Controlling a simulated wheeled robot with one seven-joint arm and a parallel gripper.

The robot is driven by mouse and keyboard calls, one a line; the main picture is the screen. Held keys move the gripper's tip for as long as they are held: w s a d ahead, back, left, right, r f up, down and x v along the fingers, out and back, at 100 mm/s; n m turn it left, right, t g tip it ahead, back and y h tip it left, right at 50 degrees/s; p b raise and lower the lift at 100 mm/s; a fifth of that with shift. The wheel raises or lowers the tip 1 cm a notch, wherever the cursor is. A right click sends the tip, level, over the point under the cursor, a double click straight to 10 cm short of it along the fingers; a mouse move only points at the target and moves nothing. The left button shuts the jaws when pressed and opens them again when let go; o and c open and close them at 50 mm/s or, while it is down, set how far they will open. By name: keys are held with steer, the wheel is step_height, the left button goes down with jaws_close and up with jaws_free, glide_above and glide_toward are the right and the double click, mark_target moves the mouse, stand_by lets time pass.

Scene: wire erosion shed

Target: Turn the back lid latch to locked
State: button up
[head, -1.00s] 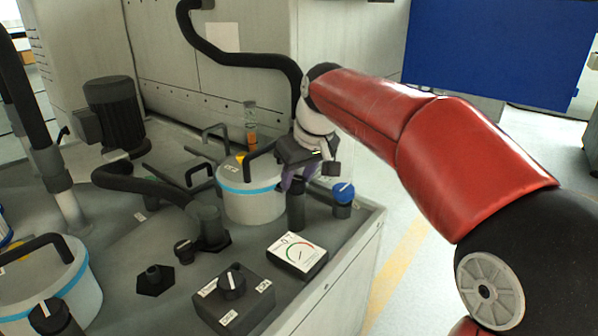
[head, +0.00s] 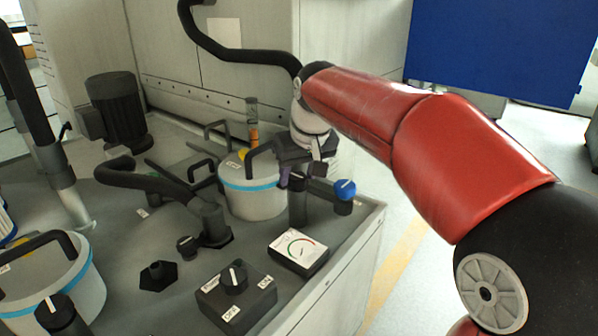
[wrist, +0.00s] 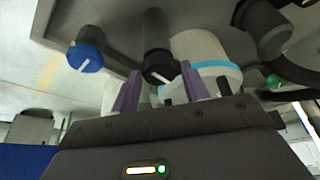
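The back lid latch appears to be the black round knob (head: 298,182) on a dark post beside the back white canister (head: 250,203), which has a blue band. In the wrist view the knob (wrist: 160,68) shows a white pointer line on its end face. My gripper (head: 291,176) is at the knob, beside the canister's right edge. In the wrist view its two purple fingers (wrist: 160,76) are apart, with the knob showing between them. I cannot tell whether they touch it. The gripper body partly hides the canister's right side in the head view.
A blue knob (head: 345,189) stands close right of the post. Hoses and handles crowd the left.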

steer(key=shift+o, duration=1.2)
steer(key=v, duration=0.7)
steer(key=shift+r+p, duration=0.35)
steer(key=shift+p, duration=0.1)
steer(key=shift+s+d, duration=0.1)
steer(key=shift+s, duration=0.1)
